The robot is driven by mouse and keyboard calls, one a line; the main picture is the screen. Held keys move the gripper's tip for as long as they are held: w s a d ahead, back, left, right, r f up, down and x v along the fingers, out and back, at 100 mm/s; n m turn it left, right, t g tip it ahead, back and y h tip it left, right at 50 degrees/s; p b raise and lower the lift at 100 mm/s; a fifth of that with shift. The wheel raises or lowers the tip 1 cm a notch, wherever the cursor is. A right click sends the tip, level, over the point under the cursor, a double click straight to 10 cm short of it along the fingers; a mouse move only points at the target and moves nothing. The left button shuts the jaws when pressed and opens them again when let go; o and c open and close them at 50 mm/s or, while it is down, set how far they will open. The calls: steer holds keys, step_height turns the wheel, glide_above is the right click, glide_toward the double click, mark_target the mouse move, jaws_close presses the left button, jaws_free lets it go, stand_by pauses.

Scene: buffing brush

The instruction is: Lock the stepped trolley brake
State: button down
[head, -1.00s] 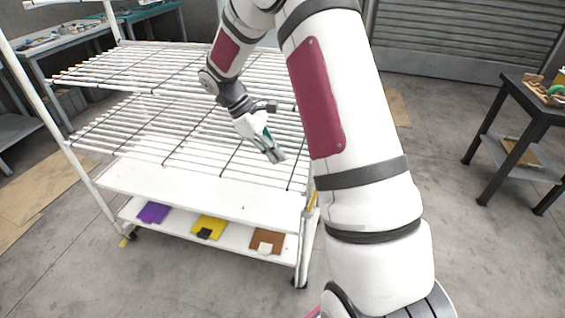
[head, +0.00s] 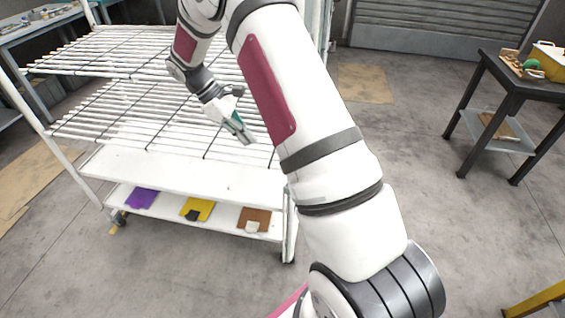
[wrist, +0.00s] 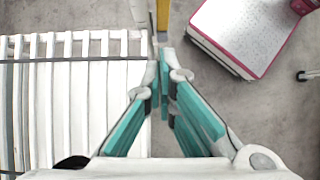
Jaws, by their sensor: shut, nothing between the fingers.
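The white trolley (head: 150,170) stands at left with slatted wire shelves stepped above a solid lower shelf. I cannot make out the brake's state. My gripper (head: 247,139) is shut and empty, pointing down over the slats near the right side in the head view. In the wrist view, my gripper's fingertips (wrist: 160,58) meet beside the slats' edge. A yellow strip (wrist: 162,14) by a white post lies just beyond them; it could be part of the brake. My arm hides the trolley's right side.
Purple (head: 141,198), yellow (head: 199,209) and brown (head: 254,219) pads lie on the bottom shelf. A black table (head: 508,100) with a yellow box (head: 548,62) stands at right. A yellow frame (head: 537,300) is at bottom right. The floor between is clear.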

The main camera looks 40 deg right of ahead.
steer(key=shift+s+f, duration=0.1)
steer(key=s+d+r+p+x, duration=0.1)
steer(key=x, duration=1.1)
steer(key=shift+s+d, duration=0.3)
steer(key=shift+s, duration=0.15)
steer(key=shift+s+d+r+p, duration=0.15)
steer(key=shift+s+d+p, duration=0.3)
steer(key=shift+s, duration=0.1)
